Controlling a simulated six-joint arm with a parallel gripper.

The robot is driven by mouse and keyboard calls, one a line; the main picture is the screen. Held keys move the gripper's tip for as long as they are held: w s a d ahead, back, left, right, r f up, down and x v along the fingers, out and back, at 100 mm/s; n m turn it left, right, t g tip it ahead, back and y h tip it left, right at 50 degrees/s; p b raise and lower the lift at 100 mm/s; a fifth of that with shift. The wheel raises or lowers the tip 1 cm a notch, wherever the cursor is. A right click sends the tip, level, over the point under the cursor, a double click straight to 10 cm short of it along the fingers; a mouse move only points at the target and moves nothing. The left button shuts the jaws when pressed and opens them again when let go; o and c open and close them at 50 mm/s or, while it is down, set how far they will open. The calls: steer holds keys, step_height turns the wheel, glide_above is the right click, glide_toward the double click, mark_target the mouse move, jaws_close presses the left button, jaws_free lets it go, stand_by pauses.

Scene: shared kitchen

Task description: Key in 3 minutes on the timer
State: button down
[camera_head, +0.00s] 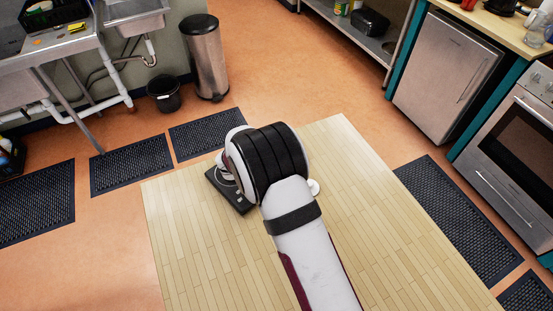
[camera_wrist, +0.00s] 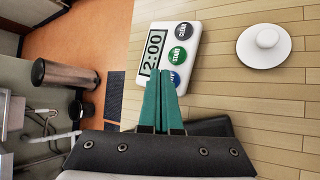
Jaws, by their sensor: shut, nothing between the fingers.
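The white timer (camera_wrist: 183,27) lies on the pale wooden tabletop in the wrist view. Its display (camera_wrist: 153,53) reads 2:00. It has a dark CLEAR button (camera_wrist: 183,30), a green START button (camera_wrist: 177,54) and a blue button (camera_wrist: 175,78) whose label is partly hidden. My gripper (camera_wrist: 164,78) has its green fingers together and empty. Their tips overlap the timer's near end beside the blue button; I cannot tell whether they touch it. In the head view my arm hides the fingertips and most or all of the timer.
A round white knobbed object (camera_wrist: 264,45) stands right of the timer in the wrist view. The wooden tabletop (camera_head: 190,245) is otherwise largely clear. Beyond it are dark floor mats (camera_head: 130,165), a metal bin (camera_head: 206,58), a sink and an oven (camera_head: 515,150).

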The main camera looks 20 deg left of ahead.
steer(key=shift+f, duration=0.4)
stand_by(0.4)
steer(key=shift+r, duration=0.85)
steer(key=shift+r, duration=3)
